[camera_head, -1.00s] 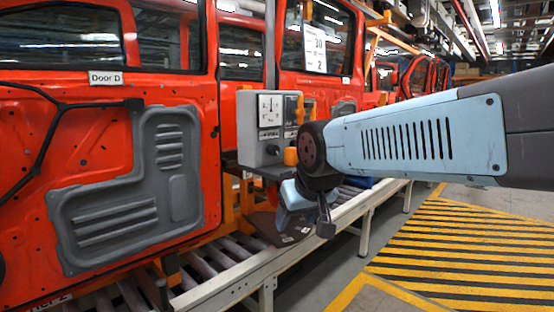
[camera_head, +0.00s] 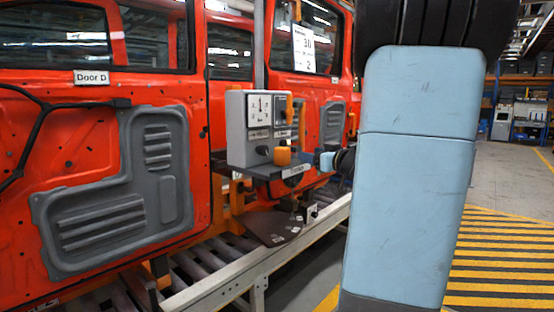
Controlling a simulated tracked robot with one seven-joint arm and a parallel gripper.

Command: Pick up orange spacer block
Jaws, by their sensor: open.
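The orange spacer block (camera_head: 283,156) sits on a small dark shelf (camera_head: 295,172) in front of the grey control box (camera_head: 250,128). My gripper (camera_head: 316,160) shows only in part, as a small light-blue and dark end just right of the block at about its height. Its jaws are open. A gap shows between it and the block, so it does not hold it. My large light-blue arm link hides the rest of the wrist, and finger detail is too small to make out.
A red door marked Door D (camera_head: 95,77) with a grey panel (camera_head: 110,205) stands at left. A roller conveyor with a pale rail (camera_head: 255,262) runs below the shelf. A dark plate (camera_head: 262,226) lies under the shelf. Yellow-striped floor (camera_head: 500,260) is clear at right.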

